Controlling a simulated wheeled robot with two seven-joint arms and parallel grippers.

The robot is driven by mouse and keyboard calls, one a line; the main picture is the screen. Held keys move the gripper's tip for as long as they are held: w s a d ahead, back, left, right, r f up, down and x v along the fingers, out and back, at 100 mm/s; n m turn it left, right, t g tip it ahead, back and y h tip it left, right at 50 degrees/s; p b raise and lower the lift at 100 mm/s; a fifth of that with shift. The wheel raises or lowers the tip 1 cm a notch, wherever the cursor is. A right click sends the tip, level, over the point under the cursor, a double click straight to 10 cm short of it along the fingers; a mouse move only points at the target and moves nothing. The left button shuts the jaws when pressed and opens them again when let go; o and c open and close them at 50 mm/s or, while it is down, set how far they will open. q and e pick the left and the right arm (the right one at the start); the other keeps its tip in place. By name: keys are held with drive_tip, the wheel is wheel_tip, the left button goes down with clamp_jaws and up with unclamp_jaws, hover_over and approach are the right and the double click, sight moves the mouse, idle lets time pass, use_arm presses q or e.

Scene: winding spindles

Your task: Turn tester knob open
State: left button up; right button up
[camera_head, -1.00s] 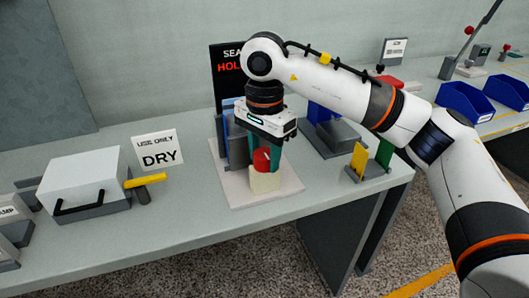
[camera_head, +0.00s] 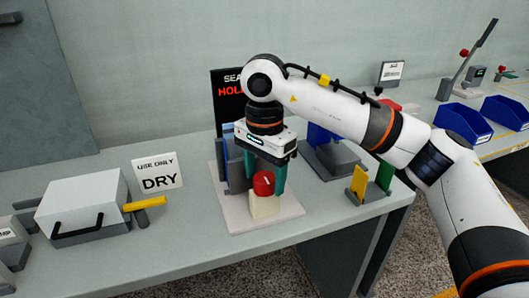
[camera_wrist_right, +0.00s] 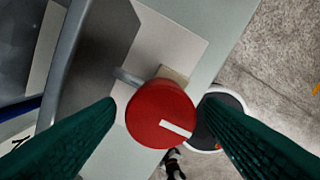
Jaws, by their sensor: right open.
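The red tester knob (camera_head: 264,183) sits on top of a cream block (camera_head: 264,206) on a pale base plate (camera_head: 232,217). In the right wrist view the knob (camera_wrist_right: 160,114) shows from above as a red disc with a white mark toward its lower right. My right gripper (camera_head: 266,180) points down over the knob. Its green fingers are apart, one on each side of the knob, and in the wrist view (camera_wrist_right: 160,112) gaps show between the knob and both fingers. My left gripper is not in view.
Grey and blue upright parts (camera_head: 232,160) stand right behind the knob. A white box with a black handle (camera_head: 85,200) and a "DRY" sign (camera_head: 158,174) are at left. Yellow and green plates (camera_head: 359,184) stand at right. The bench front is clear.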

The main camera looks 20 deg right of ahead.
sight(264, 177)
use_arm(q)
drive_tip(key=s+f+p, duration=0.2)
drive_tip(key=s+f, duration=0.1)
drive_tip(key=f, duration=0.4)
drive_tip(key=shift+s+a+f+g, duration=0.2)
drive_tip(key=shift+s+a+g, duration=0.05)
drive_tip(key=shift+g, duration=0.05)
use_arm(e)
wheel_tip(264, 177, up, 11)
drive_tip(key=shift+r, duration=0.15)
